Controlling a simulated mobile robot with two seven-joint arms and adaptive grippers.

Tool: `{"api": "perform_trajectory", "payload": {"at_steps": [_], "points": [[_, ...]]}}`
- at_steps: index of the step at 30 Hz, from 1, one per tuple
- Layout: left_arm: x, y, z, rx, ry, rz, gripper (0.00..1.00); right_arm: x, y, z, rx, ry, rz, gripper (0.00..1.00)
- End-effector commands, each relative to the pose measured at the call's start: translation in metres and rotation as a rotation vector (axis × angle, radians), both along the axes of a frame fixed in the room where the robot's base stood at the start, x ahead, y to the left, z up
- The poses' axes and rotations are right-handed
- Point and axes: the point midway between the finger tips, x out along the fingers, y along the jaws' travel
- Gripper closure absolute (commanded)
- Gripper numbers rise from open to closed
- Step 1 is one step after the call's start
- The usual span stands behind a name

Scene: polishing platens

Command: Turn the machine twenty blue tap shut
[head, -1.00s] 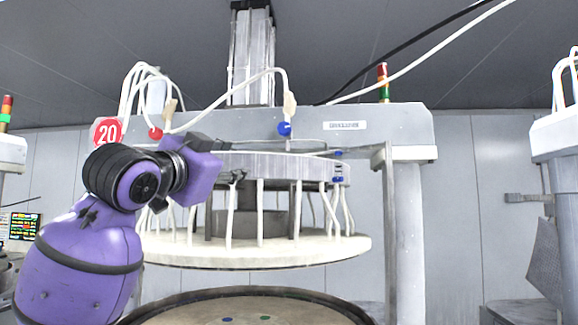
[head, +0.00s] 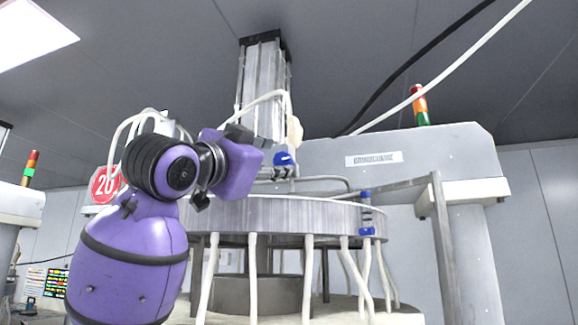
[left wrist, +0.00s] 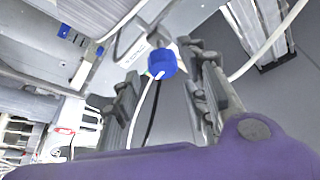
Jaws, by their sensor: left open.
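The blue tap (head: 284,158) is on the front of the grey overhead beam of the machine with the red 20 sign (head: 105,184). It also shows in the left wrist view (left wrist: 162,65), with a white hose near it. My left gripper (head: 262,150) is just left of the tap in the head view, partly hidden by its own purple wrist. In the left wrist view its two fingers (left wrist: 160,82) stand apart and empty, with the tap showing in the gap near their tips. I cannot tell whether they touch it. My right gripper is not in view.
The round upper platen (head: 310,214) with white hoses hangs below the beam (head: 430,160). Small blue fittings (head: 367,231) sit on its right side. A grey metal post (head: 447,250) stands at the right. A silver column (head: 264,85) rises behind the tap.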

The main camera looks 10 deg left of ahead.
Motion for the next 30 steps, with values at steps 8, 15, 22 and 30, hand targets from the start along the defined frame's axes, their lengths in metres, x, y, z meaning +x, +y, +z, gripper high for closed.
{"api": "perform_trajectory", "payload": {"at_steps": [8, 15, 22, 30], "points": [[0.040, -0.012, 0.013, 0.000, 0.003, -0.003, 0.60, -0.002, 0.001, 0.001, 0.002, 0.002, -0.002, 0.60], [0.053, -0.015, 0.017, 0.002, 0.001, -0.001, 0.60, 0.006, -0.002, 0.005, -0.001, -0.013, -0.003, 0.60], [0.053, -0.015, 0.017, 0.002, 0.002, -0.001, 0.64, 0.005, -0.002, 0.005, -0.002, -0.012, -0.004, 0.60], [0.053, -0.016, 0.016, 0.003, 0.005, -0.002, 0.99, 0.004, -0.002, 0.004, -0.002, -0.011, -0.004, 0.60]]}}
